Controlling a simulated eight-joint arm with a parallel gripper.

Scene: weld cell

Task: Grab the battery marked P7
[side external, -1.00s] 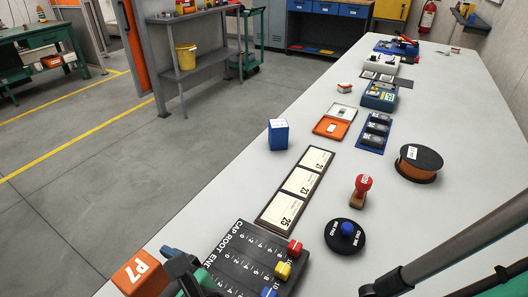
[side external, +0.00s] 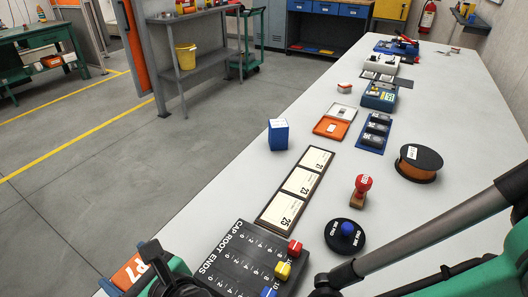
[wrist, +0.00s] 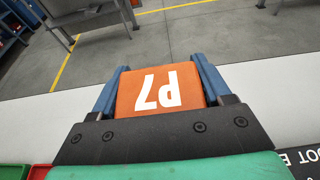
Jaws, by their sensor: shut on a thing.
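The battery marked P7 is an orange block with white lettering. It sits between the two blue fingers of my gripper (wrist: 160,66) in the wrist view, and both fingers press on its sides. The battery (wrist: 160,92) shows its lettered face upside down there. In the side view the battery (side external: 127,271) is at the lower left edge of the bench, partly covered by my gripper. Whether it rests on the bench or is lifted cannot be told.
A black slider board (side external: 235,262) with colored knobs lies just right of my gripper. A framed card strip (side external: 268,217), a blue box (side external: 278,135), a red-handled stamp (side external: 362,190) and a black disc (side external: 336,242) are farther along the bench (side external: 450,230).

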